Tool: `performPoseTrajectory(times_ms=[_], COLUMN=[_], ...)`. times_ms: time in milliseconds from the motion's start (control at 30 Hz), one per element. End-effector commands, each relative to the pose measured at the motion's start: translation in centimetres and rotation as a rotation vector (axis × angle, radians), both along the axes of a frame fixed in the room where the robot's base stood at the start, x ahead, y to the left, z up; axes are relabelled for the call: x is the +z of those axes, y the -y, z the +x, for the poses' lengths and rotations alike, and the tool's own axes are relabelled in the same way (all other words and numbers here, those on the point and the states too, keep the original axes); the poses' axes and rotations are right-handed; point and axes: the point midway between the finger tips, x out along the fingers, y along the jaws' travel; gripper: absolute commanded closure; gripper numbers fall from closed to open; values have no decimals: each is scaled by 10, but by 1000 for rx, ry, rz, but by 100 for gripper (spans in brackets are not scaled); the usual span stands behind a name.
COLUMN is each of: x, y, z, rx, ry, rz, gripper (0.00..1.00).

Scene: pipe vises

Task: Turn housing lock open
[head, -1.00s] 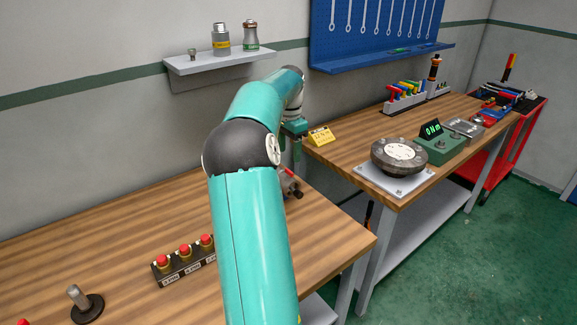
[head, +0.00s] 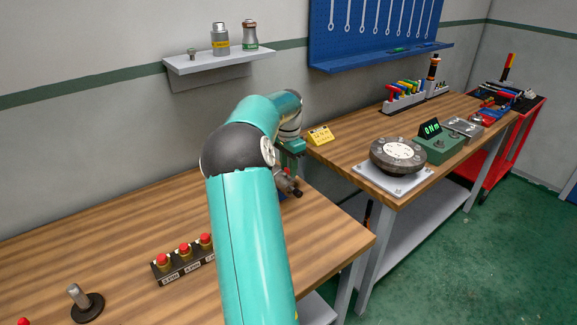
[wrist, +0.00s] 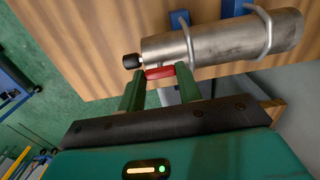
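A grey metal cylinder (wrist: 220,42), which I take as the housing, lies held by curved metal clamps (wrist: 262,30) in the wrist view. A black knob (wrist: 132,61) sticks out at its left end. A short red lever (wrist: 158,72) sits at its lower edge near the knob. My gripper (wrist: 160,82) has its two green fingers apart, one on each side of the red lever; I cannot tell whether they touch it. In the head view my gripper (head: 292,150) is just above the housing (head: 288,183), partly hidden by my arm.
A block with red buttons (head: 180,258) and a metal peg on a round base (head: 82,300) stand on the wooden bench (head: 130,225). A second bench at right holds a round flange (head: 398,156) and a green torque display (head: 438,143). A shelf (head: 220,61) hangs on the wall.

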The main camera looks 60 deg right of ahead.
Motion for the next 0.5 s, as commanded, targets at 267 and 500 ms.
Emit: performPoseTrajectory(times_ms=[267,500], x=[1,1], y=[0,0], z=[-1,-1], rx=[26,132], ry=[0,0], rz=[0,0], gripper=[88,88])
